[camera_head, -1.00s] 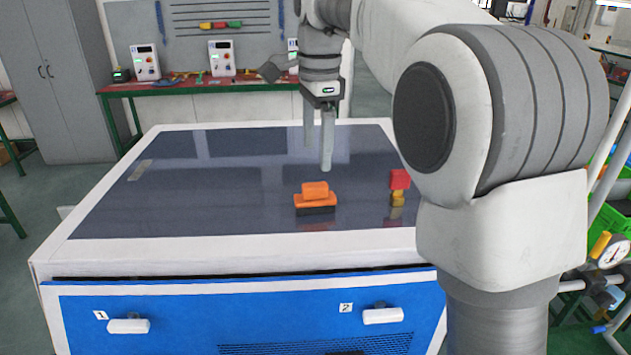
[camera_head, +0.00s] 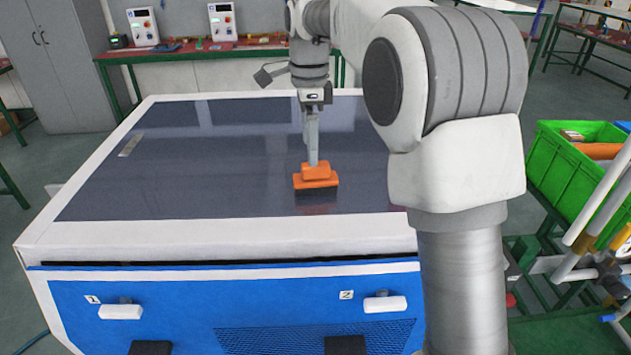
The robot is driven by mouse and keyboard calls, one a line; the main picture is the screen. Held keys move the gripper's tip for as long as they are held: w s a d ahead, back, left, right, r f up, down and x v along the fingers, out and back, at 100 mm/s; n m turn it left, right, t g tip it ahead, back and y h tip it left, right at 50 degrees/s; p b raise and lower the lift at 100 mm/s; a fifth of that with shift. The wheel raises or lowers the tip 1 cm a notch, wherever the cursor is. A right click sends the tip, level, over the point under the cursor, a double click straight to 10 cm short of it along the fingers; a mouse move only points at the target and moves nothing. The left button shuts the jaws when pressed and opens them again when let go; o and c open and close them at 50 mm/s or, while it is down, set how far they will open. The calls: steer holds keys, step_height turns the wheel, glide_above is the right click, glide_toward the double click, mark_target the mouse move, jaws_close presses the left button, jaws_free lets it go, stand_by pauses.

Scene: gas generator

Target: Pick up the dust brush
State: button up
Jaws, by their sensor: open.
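The dust brush (camera_head: 316,182) is orange with dark bristles and sits upright, bristles down, on the dark top of the work table. My gripper (camera_head: 313,162) points straight down over it, with the fingertips at the top of the orange handle. The fingers line up one behind the other from this side, so the gap between them is hard to see. The gripper is open, and I cannot tell whether a finger touches the handle.
The table's dark top (camera_head: 200,175) is clear to the left of the brush, with a white rim around it. Blue drawers with white handles (camera_head: 120,312) are in front. A green crate (camera_head: 562,170) stands at the right. My arm covers the table's right part.

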mark_target(315, 177)
step_height(315, 177, down, 4)
steer(key=shift+r, duration=0.2)
steer(key=f, duration=0.2)
steer(key=d+f, duration=0.1)
steer(key=f, duration=0.1)
steer(key=shift+d+f, duration=0.1)
steer(key=shift+f, duration=0.6)
steer(key=shift+c, duration=0.2)
jaws_close()
